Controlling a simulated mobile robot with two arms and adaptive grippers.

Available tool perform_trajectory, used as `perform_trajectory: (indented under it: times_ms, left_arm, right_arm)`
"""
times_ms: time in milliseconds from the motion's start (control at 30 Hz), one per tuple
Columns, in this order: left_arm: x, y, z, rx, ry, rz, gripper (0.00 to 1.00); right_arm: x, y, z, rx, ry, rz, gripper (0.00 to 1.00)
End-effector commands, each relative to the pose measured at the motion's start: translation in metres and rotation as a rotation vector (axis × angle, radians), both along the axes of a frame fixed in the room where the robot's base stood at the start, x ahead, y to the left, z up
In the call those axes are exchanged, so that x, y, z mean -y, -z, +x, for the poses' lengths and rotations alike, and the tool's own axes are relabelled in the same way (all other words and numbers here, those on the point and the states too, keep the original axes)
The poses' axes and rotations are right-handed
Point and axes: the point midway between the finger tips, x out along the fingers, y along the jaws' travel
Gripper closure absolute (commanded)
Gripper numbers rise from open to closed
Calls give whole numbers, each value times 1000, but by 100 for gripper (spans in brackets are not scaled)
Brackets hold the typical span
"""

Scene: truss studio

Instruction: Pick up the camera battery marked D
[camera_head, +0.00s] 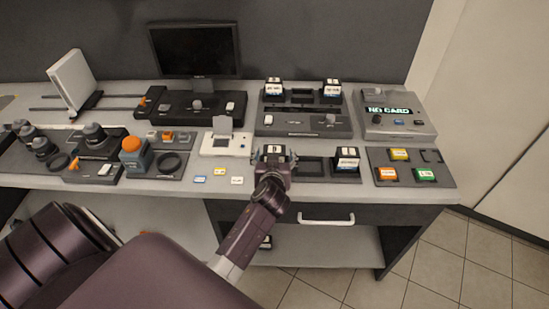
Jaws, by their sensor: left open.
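Several camera batteries with dark bodies and white labelled tops stand on the desk. Two are at the back of the raised charger unit, one at its left (274,86) and one at its right (331,88). Another battery (347,157) stands upright at the right end of the low dark tray (313,168). One more battery (274,149) is at the tray's left end, directly at my left gripper (274,157). That gripper is open, its fingers close about this battery and partly hiding it. The label letters are too small to read, so I cannot tell which is D.
A card reader showing "NO CARD" (389,108) stands at the right. In front of it is a tray with coloured cards (410,167). A white device (226,143) is left of my gripper. A drawer handle (327,218) juts from the desk front.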

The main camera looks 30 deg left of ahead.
Motion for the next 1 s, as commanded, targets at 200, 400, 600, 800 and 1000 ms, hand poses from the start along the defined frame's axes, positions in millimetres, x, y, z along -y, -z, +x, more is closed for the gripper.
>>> perform_trajectory:
  times_ms: [200,400,600,800,1000]
  left_arm:
    - [0,0,0,-1,0,-1,48]
    - [0,0,0,-1,0,-1,70]
    - [0,0,-1,-1,0,-1,92]
    - [0,-2,0,4,1,2,94]
    - [0,-8,1,5,-1,1,94]
  right_arm:
    - [6,0,-1,-1,0,-6,60]
    - [7,0,-1,0,1,-8,60]
    - [7,0,-1,-1,2,-8,60]
    - [7,0,-1,-1,2,-8,60]
    - [7,0,-1,-1,1,-8,60]
